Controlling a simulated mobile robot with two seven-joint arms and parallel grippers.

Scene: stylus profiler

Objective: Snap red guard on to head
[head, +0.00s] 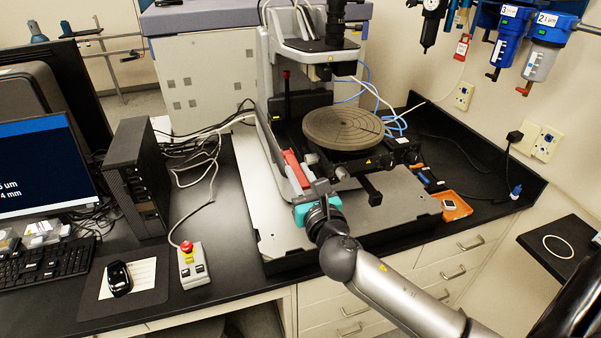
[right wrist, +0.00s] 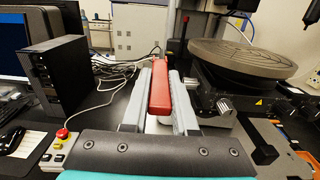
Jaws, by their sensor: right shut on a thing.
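The red guard (head: 295,168) is a small red bar in front of the instrument's column, left of the round stage. It also shows in the right wrist view (right wrist: 160,88), lengthwise between the two grey fingers. My right gripper (head: 303,180) is shut on the guard and holds it near the base plate; the gap below it is hard to judge. The profiler's head (head: 318,58) is up on the column, above and behind the guard, apart from it. My left gripper is not in view.
The grey base plate (head: 268,208) is bare on the left. An orange tray (head: 451,206) lies right. Cables, a black computer box (head: 138,178) and a red-button box (head: 192,266) are left.

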